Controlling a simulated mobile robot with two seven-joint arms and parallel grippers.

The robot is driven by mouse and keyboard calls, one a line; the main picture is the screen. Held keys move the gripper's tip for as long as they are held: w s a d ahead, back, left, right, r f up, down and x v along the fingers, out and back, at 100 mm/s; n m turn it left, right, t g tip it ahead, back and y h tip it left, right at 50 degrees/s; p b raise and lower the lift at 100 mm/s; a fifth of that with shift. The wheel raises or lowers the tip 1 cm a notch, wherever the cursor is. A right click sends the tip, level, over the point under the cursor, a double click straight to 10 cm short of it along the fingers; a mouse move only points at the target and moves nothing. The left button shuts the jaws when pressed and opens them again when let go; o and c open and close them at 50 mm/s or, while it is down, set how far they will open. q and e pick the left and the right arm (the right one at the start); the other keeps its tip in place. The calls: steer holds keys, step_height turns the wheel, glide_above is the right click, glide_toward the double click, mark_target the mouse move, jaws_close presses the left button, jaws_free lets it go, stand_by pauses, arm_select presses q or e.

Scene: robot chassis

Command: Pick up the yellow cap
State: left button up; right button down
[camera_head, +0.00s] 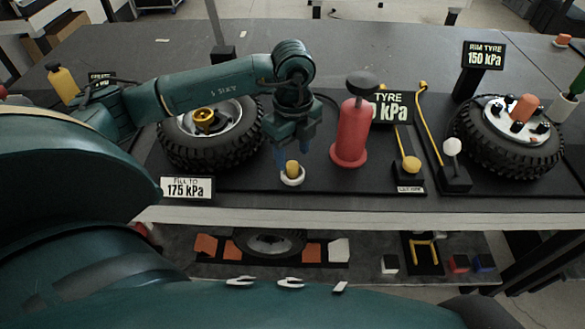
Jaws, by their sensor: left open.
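The small yellow cap (292,168) stands in a white ring-shaped holder (292,180) on the black mat, near the table's front edge. My left gripper (293,158) points down right above the cap and is open. Its blue-tinted fingers reach down close to the cap's top; I cannot tell whether they touch it. My left arm comes in from the left and bends down at the wrist. My right gripper is not in view.
A red pump (351,135) stands close to the right of my gripper. A left tyre (188,150) with a yellow piece in its hub lies to the left. A right tyre (478,146) lies farther right. A "175 kPa" sign (187,188) stands at front left.

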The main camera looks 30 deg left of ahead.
mark_target(292, 164)
arm_select(q)
step_height(292, 164, down, 4)
steer(key=shift+a+r, duration=0.1)
steer(key=shift+r, duration=0.15)
jaws_close()
stand_by(0.4)
steer(key=shift+r, duration=0.1)
